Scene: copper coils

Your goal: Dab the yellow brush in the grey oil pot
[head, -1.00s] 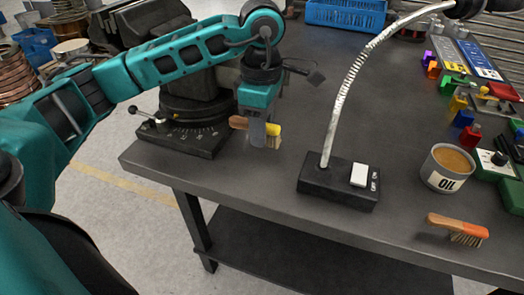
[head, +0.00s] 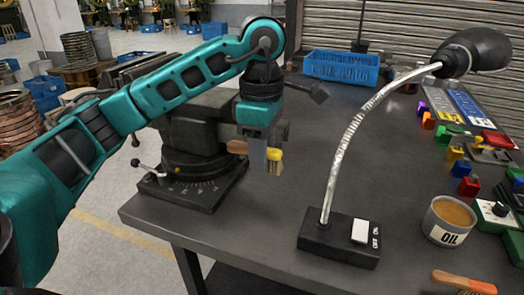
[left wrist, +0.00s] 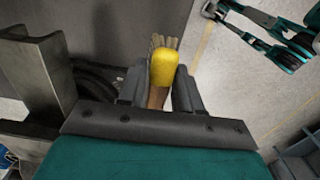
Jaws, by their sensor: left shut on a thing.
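The yellow brush (head: 274,156) has a wooden handle, a yellow head and tan bristles that hang down. My left gripper (head: 258,155) is shut on it and holds it in front of the vise, above the table's left part. In the left wrist view the yellow brush (left wrist: 164,69) sits between the two fingers of my left gripper (left wrist: 158,92). The grey oil pot (head: 449,220) stands upright on the table at the right, labelled OIL, open on top with brown oil showing. The brush is well apart from it. My right gripper is not in view.
A lamp with a black base (head: 339,240) and bent silver neck stands between brush and pot. An orange brush (head: 464,283) lies near the pot. A dark vise (head: 197,140) is behind my left gripper. Coloured blocks (head: 462,168) line the right; a blue crate (head: 342,67) is at the back.

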